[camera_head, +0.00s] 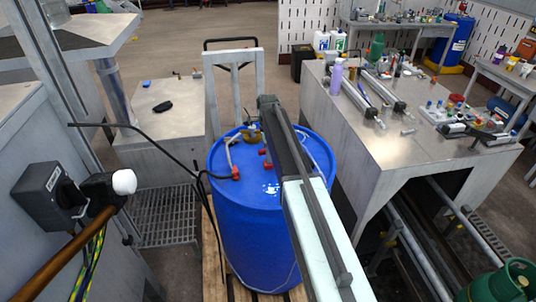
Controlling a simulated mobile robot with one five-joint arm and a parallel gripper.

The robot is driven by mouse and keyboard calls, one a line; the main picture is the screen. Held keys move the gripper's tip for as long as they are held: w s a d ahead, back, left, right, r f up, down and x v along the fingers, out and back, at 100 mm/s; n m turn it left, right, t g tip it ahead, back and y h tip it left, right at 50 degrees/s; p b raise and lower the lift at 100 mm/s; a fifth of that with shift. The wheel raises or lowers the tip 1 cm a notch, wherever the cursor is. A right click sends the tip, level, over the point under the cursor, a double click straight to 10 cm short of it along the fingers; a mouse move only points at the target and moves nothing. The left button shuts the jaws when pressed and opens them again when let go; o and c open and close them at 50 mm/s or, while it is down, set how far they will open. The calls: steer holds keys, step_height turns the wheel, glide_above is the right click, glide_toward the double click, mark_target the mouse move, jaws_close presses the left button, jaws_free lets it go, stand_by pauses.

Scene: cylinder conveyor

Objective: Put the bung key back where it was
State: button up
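The blue drum (246,225) stands upright on a wooden pallet in the middle. A small brass-coloured piece (252,135) is on or just above the far part of its lid, left of my arm; it may be the bung key, but I cannot tell for sure. My arm reaches from the bottom right up over the lid, and its dark far end covers part of the drum top. My gripper's fingers cannot be made out, so I cannot tell whether they hold anything. Red fittings (236,173) with a dark hose sit at the lid's left side.
A grey bench (390,150) with tools, bottles and small parts stands at the right. A low grey table (150,125) with a black item (163,106) is at the left. A grey upright frame (208,90) rises behind the drum. A black box with cables is near at left.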

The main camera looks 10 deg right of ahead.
step_height(320, 180, up, 11)
steer(key=p, duration=1)
steer(key=shift+r, duration=0.1)
steer(key=s+n, duration=1.8)
steer(key=s, duration=1)
steer(key=shift+s+d, duration=0.2)
steer(key=shift+s, duration=0.1)
steer(key=shift+f, duration=0.25)
